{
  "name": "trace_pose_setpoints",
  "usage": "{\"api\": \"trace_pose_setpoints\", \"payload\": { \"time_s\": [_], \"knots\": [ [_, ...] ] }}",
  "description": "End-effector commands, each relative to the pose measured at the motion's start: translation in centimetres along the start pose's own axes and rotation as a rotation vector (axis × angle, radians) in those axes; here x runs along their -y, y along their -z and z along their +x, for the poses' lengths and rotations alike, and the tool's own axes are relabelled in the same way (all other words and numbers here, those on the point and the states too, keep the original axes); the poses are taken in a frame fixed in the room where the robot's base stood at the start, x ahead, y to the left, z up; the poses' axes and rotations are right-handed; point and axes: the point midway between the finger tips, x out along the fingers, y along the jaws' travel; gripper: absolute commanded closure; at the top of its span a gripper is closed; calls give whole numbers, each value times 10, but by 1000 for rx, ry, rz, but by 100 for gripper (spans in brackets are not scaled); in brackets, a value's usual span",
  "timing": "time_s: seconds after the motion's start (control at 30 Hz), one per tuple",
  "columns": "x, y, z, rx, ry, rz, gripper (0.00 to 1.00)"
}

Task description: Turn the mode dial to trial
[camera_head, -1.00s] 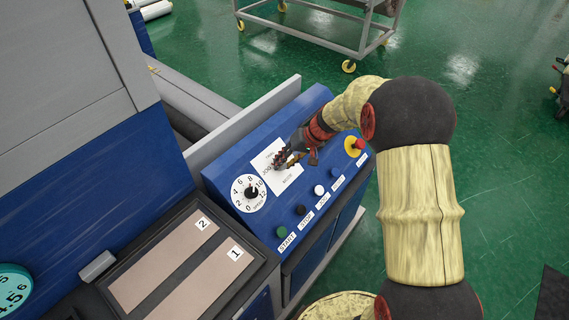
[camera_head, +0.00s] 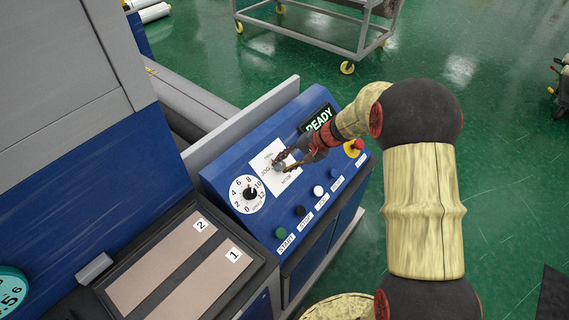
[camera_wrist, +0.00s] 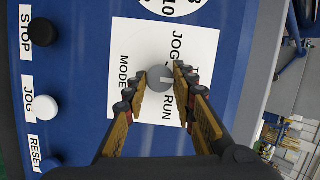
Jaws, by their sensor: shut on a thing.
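The mode dial (camera_wrist: 158,79) is a round grey knob on a white plate (camera_wrist: 135,50) in the wrist view. The plate reads MODE, JOG and RUN; a further label starting with T is mostly hidden behind a finger. A pale line on the dial appears to point right in the wrist view, toward that hidden label. My gripper (camera_wrist: 163,76) is shut on the dial, one finger on each side. In the head view my gripper (camera_head: 281,164) is at the white plate on the blue console, and its tips largely cover the dial.
A numbered dial (camera_head: 249,194) sits left of the mode plate. Start (camera_head: 281,233), stop and other buttons line the console's front edge. A red emergency knob (camera_head: 357,145) is at the right. A READY display (camera_head: 318,118) stands behind my gripper. A cart (camera_head: 310,35) is beyond.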

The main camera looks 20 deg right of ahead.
Motion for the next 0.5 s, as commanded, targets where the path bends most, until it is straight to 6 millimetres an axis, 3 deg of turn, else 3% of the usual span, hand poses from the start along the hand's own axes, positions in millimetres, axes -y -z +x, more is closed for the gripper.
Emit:
{"api": "trace_pose_setpoints", "payload": {
  "time_s": [0.43,0.47,0.5],
  "knots": [
    [-1,0,0,-1,2,8,99],
    [-1,0,0,-1,2,8,72],
    [-1,0,0,0,2,8,70]
  ]
}}
